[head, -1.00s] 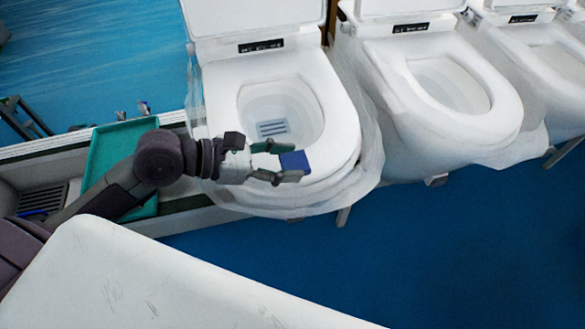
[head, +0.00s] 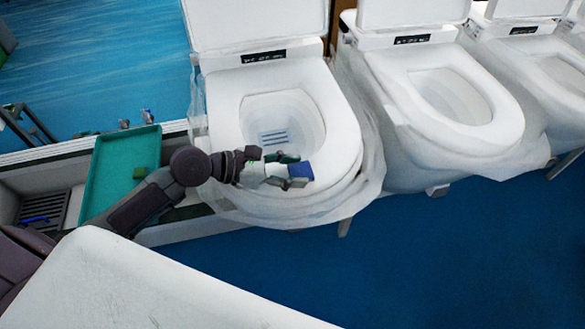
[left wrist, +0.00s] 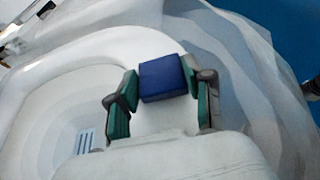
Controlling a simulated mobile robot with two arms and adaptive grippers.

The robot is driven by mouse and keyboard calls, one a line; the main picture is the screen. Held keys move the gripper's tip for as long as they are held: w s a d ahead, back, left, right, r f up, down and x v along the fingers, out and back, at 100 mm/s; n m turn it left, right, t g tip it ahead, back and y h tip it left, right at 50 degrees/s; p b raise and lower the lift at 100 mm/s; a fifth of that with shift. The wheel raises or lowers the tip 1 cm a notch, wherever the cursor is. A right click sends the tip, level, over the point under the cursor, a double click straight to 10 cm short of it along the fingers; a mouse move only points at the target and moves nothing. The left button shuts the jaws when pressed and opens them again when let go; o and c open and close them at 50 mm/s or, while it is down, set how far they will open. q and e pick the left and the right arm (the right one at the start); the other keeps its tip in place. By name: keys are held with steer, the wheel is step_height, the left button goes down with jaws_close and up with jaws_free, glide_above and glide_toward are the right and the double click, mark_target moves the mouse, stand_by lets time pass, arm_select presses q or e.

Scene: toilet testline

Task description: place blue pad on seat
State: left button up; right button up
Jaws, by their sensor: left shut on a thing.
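The blue pad (head: 299,171) is a small blue block at the tip of my left gripper (head: 290,172). My left gripper is shut on it, with one green-lined finger on each side in the left wrist view, where the pad (left wrist: 163,78) is between the fingertips (left wrist: 160,88). The white seat (head: 345,145) belongs to the nearest toilet, at the centre of the head view. The pad is over the front part of this seat, near the bowl opening. I cannot tell whether it touches the seat. The seat also shows in the left wrist view (left wrist: 120,42). My right gripper is not in view.
A green tray (head: 105,185) with a green block (head: 147,152) lies left of the toilet. More white toilets (head: 455,95) stand to the right. Clear plastic wrap (head: 368,175) surrounds the nearest toilet. A white surface (head: 130,285) fills the lower left.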

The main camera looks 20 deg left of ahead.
arm_select(q)
steer(key=shift+f, duration=0.15)
steer(key=o, duration=0.7)
steer(key=shift+o, duration=0.2)
steer(key=shift+s+a, duration=0.1)
steer(key=b+v, duration=0.1)
steer(key=v, duration=1)
steer(key=shift+s+a+r+b, duration=0.2)
steer(key=shift+a+r+b, duration=0.05)
steer(key=shift+r+b, duration=0.15)
